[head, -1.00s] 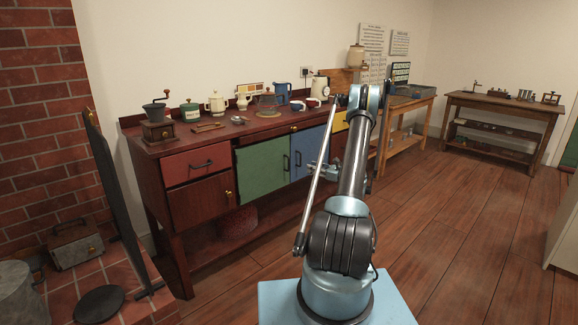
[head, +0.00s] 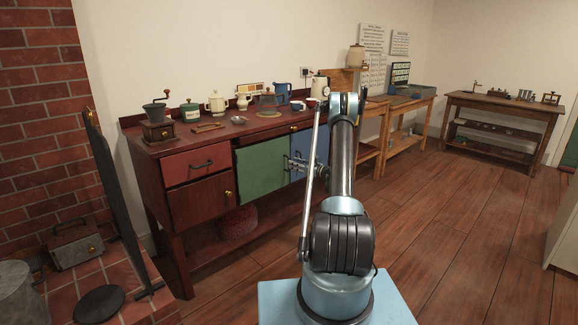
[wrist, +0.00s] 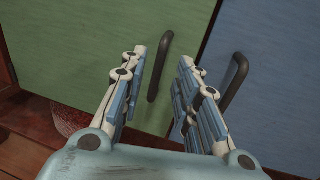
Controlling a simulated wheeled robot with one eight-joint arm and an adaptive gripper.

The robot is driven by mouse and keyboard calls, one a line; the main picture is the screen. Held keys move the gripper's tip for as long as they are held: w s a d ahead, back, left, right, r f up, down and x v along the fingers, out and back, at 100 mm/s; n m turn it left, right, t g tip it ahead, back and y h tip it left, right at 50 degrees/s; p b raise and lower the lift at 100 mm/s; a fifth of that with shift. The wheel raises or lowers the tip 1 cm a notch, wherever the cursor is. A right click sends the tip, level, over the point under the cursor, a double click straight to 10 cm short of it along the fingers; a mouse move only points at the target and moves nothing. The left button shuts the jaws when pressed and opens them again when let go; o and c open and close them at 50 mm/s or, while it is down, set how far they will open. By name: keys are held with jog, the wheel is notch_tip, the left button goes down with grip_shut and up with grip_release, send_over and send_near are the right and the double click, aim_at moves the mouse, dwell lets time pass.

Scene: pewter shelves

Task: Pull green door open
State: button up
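The green door (head: 262,167) is on the front of the dark red cabinet and looks shut. It also fills the upper left of the wrist view (wrist: 90,50). Its dark upright handle (wrist: 160,66) is near the door's right edge. In the wrist view my gripper (wrist: 164,70) is open, with the green door's handle between its two spread fingers, closer to the left finger. I cannot tell how far the fingertips are from the door. In the head view my gripper (head: 296,168) is in front of the handle and hides it.
The blue door (head: 304,150) with its own dark handle (wrist: 235,80) is just right of the green one; my right finger is close to that handle. A red drawer (head: 195,163) is to the left. Pots and a grinder (head: 158,122) stand on the cabinet top (head: 220,134).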

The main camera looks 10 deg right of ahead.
jog(key=shift+x, duration=2.35)
grip_shut()
jog(key=shift+d, duration=0.1)
